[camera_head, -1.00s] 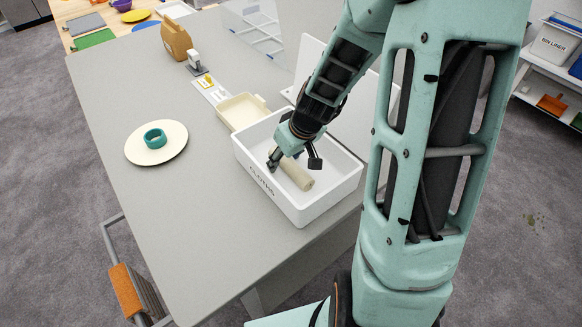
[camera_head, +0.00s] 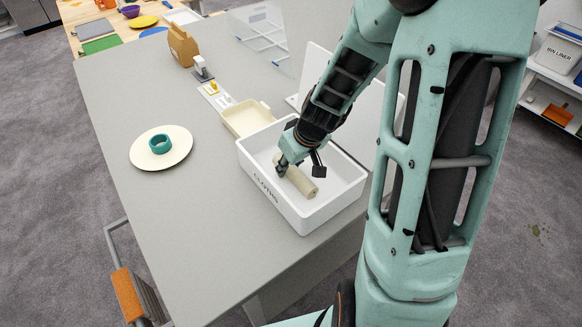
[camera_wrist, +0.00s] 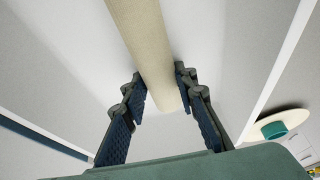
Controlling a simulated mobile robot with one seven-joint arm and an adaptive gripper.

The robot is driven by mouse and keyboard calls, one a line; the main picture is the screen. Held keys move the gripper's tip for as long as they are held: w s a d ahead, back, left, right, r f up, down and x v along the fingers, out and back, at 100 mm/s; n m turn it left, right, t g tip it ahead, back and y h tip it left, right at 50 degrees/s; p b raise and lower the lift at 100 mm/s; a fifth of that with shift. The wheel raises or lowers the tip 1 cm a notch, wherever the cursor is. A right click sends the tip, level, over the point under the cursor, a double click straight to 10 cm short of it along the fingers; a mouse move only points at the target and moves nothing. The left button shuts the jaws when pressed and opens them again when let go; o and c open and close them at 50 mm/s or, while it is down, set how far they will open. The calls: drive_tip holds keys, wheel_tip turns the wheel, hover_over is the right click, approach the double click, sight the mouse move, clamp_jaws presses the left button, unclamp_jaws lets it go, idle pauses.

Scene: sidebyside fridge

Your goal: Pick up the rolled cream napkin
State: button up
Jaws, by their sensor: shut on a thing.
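The rolled cream napkin (camera_head: 303,184) is in the white bin marked CLOTHS (camera_head: 280,205) on the grey table. In the wrist view the napkin (camera_wrist: 148,40) runs from the top edge down between the two fingers. My gripper (camera_head: 281,168) reaches down into the bin and is shut on the napkin near one end. The fingers of my gripper (camera_wrist: 158,95) lie on either side of the roll. Whether the napkin touches the bin floor is hard to tell.
The bin's walls surround my gripper. A cream tray (camera_head: 247,118) stands behind the bin. A plate (camera_head: 180,155) with a teal ring (camera_head: 160,144) lies to the left. A brown carrier box (camera_head: 182,45) stands farther back. The table's front left is clear.

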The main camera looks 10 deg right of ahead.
drive_tip(key=shift+r, duration=0.15)
wheel_tip(320, 180, up, 4)
drive_tip(key=p, duration=0.3)
drive_tip(key=shift+r+p, duration=0.15)
drive_tip(key=shift+p, duration=0.25)
drive_tip(key=s+a+r+p, duration=0.3)
drive_tip(key=a+r+p, duration=0.1)
drive_tip(key=a, duration=0.2)
drive_tip(key=s+a+r+p, duration=0.3)
drive_tip(key=a+r+p, duration=0.15)
drive_tip(key=a, duration=0.25)
drive_tip(key=r+m+h, duration=0.1)
drive_tip(key=m+h, duration=0.1)
drive_tip(key=m, duration=0.2)
hover_over(290, 171)
drive_tip(key=shift+b, duration=0.3)
